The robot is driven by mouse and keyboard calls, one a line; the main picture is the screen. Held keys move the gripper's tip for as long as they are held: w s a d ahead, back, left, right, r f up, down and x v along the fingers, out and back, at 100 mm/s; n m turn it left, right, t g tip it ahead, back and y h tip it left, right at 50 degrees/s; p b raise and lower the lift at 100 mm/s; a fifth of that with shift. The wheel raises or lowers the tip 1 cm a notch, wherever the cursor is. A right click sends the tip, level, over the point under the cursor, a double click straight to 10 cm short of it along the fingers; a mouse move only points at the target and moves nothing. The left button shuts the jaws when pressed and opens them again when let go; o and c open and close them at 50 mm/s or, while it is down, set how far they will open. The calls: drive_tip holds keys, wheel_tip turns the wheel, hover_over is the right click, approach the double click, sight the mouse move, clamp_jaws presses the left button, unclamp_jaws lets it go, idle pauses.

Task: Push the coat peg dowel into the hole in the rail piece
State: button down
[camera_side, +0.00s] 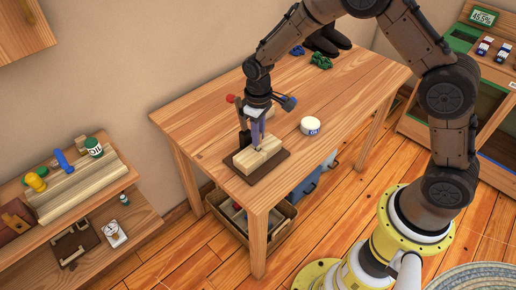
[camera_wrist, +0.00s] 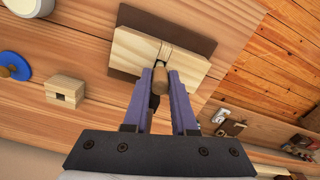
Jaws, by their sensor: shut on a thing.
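The rail piece, a pale wood block (camera_side: 245,160), lies on a dark brown mat (camera_side: 264,173) near the front of the table. It also shows in the wrist view (camera_wrist: 133,53), with a groove or seam near its middle. My gripper (camera_side: 258,147) points down over the block, with purple fingers. In the wrist view my gripper (camera_wrist: 160,82) is shut on the coat peg dowel (camera_wrist: 160,78), a short, darker wood piece. The dowel's end overlaps the block's middle in that view. The hole is hidden, and I cannot tell whether the dowel touches or enters it.
A white tub (camera_side: 310,126) stands right of the block. In the wrist view, a small wood block with a square opening (camera_wrist: 66,91) and a blue disc (camera_wrist: 14,70) lie on the table. Dark and green items (camera_side: 321,61) sit at the back. The table's right side is clear.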

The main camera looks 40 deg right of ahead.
drive_tip(key=shift+f, duration=1.35)
idle(0.4)
drive_tip(key=c, duration=0.6)
unclamp_jaws()
drive_tip(key=shift+c, duration=0.2)
drive_tip(key=shift+r, duration=0.1)
wheel_tip(320, 180, up, 24)
drive_tip(key=s+d+f+t, duration=0.1)
drive_tip(key=s+d+t, duration=0.1)
drive_tip(key=s+d+r+m+t, duration=0.1)
drive_tip(key=s+d+r+t, duration=0.1)
drive_tip(key=s+r, duration=0.6)
drive_tip(key=s+d+f+m, duration=0.1)
drive_tip(key=s+f, duration=0.1)
drive_tip(key=s, duration=0.6)
drive_tip(key=s+d+f+m+t, duration=0.1)
drive_tip(key=s+f, duration=0.2)
drive_tip(key=s, duration=0.6)
drive_tip(key=shift+s+f+t, duration=0.15)
drive_tip(key=shift+s+t, duration=0.1)
drive_tip(key=shift+t, duration=0.05)
